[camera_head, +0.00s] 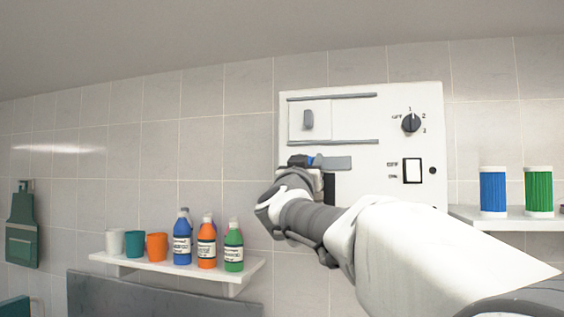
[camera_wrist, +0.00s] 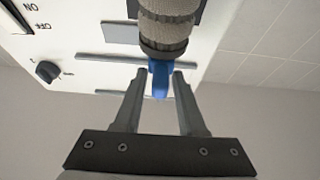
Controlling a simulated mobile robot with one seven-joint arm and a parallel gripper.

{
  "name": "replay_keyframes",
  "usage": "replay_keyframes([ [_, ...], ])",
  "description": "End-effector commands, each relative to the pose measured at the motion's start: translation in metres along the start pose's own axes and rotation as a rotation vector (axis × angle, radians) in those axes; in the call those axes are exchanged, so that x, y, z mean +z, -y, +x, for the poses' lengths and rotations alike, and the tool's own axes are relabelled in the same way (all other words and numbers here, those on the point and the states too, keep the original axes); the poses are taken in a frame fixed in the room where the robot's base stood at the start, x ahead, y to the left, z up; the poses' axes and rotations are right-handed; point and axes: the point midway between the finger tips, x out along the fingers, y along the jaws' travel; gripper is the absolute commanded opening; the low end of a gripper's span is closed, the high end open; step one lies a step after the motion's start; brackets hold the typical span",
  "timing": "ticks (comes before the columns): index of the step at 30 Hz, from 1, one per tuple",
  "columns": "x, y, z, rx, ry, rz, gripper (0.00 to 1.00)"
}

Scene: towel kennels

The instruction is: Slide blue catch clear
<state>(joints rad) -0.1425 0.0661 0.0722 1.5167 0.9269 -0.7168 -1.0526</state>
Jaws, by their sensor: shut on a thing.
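A grey plate (camera_head: 338,163) extends right of the catch, below the lower rail. A dark opening (camera_head: 329,188) shows below the plate, partly hidden by my arm. A ribbed grey-beige cylinder (camera_wrist: 168,28) stands just beyond the catch in the wrist view and hides part of the panel.
The panel has a sliding cover with a grey handle (camera_head: 308,120) between two rails, a dial (camera_head: 411,123) and a white switch (camera_head: 412,171). A left shelf (camera_head: 225,272) holds cups and bottles. A right shelf (camera_head: 500,222) holds blue and green spools.

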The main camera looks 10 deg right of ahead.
Motion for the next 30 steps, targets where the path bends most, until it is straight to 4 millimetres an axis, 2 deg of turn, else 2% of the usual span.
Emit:
replay_keyframes([
  [8,0.001,0.0,0.0,0.0,0.001,0.0,0.0],
  [11,0.001,-0.011,0.0,0.002,-0.001,-0.001,0.0],
  [15,0.001,-0.041,-0.001,0.004,-0.002,-0.003,0.0],
  [19,0.001,-0.061,-0.001,0.004,-0.002,-0.001,0.0],
  [29,0.001,-0.067,0.0,0.003,0.001,-0.001,0.0],
  [30,0.001,-0.067,0.0,0.003,0.001,-0.001,0.41],
])
